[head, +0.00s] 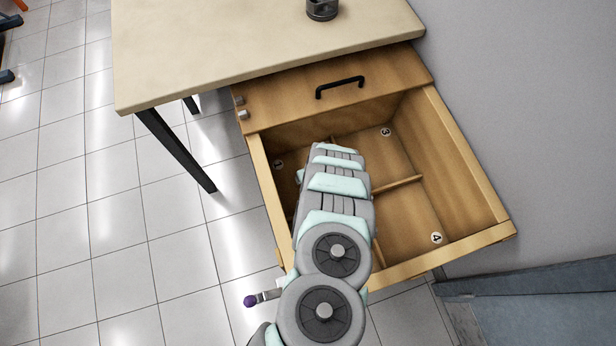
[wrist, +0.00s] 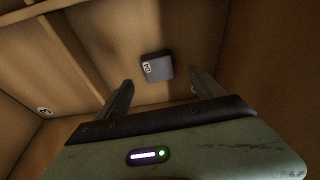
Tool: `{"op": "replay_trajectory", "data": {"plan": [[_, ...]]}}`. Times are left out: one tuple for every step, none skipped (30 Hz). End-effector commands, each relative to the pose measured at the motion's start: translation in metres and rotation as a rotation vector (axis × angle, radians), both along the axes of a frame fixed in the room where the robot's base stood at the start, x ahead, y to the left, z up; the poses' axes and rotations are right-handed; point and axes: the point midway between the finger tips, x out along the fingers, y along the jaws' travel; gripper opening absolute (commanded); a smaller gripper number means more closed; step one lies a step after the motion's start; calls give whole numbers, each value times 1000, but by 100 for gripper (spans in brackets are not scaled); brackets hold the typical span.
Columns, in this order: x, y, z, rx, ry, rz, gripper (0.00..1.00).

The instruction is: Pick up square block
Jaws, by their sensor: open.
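The square block (wrist: 157,67) is small and dark grey, with a white label on its left side. In the wrist view it lies on the wooden floor of a drawer compartment. My gripper (wrist: 160,88) is open, with its two dark fingers pointing toward the block. The block shows between and beyond the fingertips, apart from both. In the head view my arm reaches down into the open drawer (head: 468,170), and it hides the gripper and the block.
Low wooden dividers (head: 397,185) split the drawer into numbered compartments. Drawer walls stand close around my gripper. The compartments marked 3 and 4 look empty. A table (head: 240,40) stands behind the drawer, with a dark metal cylinder part (head: 321,10) on it. A wall is at the right.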

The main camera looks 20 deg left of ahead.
Motion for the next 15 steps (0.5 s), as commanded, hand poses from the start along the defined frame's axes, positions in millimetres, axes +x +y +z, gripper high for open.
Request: {"op": "replay_trajectory", "data": {"plan": [[3,3,-9,1,-5,2,78],[4,4,-11,0,-7,3,78],[6,3,-13,0,-7,0,78],[6,3,-14,-1,-8,0,78],[6,3,-15,-1,-8,1,78],[7,4,-16,-2,-8,1,78],[7,4,-17,-2,-8,1,78],[7,5,-20,-2,-8,1,78],[8,6,-24,-1,-7,2,78],[8,7,-27,-1,-7,2,78],[9,7,-32,-2,-6,2,78],[10,9,-38,-1,-7,3,78],[11,11,-43,-1,-7,5,78],[12,11,-47,-1,-7,5,78],[14,12,-52,-2,-7,4,78]]}}
